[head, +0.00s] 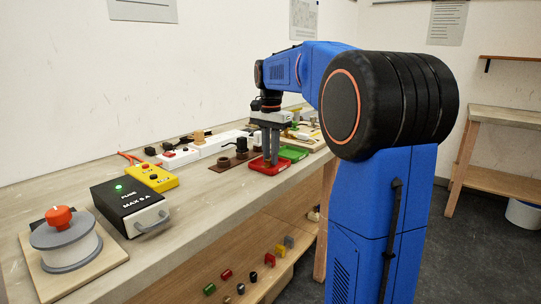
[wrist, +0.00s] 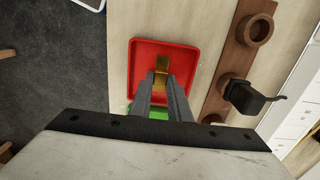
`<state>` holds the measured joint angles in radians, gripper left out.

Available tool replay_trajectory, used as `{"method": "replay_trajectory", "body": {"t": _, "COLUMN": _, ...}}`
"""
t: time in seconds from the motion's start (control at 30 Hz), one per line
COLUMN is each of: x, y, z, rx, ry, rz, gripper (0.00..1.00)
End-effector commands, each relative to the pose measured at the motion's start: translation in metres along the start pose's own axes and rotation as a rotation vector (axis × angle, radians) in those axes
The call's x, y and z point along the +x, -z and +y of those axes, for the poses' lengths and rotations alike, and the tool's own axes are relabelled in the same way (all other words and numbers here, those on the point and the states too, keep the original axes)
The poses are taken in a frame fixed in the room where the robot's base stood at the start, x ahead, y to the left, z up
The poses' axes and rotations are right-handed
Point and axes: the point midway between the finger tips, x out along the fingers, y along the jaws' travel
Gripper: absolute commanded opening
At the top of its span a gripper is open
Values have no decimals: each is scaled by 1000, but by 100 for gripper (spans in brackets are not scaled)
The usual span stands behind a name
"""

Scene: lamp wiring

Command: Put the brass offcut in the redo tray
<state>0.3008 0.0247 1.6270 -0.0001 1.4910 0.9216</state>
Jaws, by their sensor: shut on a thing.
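The brass offcut (wrist: 161,64) is a small gold-coloured piece between my fingertips in the wrist view. My gripper (wrist: 161,80) is shut on it and points down over the red tray (wrist: 141,52). In the head view my gripper (head: 270,162) stands at the red tray (head: 258,168), near the bench's front edge. I cannot tell whether the offcut touches the tray floor. The offcut is too small to make out in the head view.
A green tray (head: 293,153) sits just beyond the red one. A brown wooden strip with dark round holders (wrist: 237,62) runs beside the red tray. A black fuse box (head: 131,205) and a yellow box (head: 152,177) stand nearer on the bench.

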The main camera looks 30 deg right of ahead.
Motion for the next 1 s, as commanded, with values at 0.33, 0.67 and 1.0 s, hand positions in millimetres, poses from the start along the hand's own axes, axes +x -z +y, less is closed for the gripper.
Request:
{"method": "replay_trajectory", "body": {"t": 0.33, "x": 2, "y": 0, "z": 0, "rx": 0, "ry": 1, "rz": 1, "gripper": 0}}
{"method": "replay_trajectory", "body": {"t": 0.67, "x": 2, "y": 0, "z": 0, "rx": 0, "ry": 1, "rz": 1, "gripper": 35}}
{"method": "replay_trajectory", "body": {"t": 1.0, "x": -27, "y": 1, "z": -1, "rx": 0, "ry": 4, "rz": 3, "gripper": 35}}
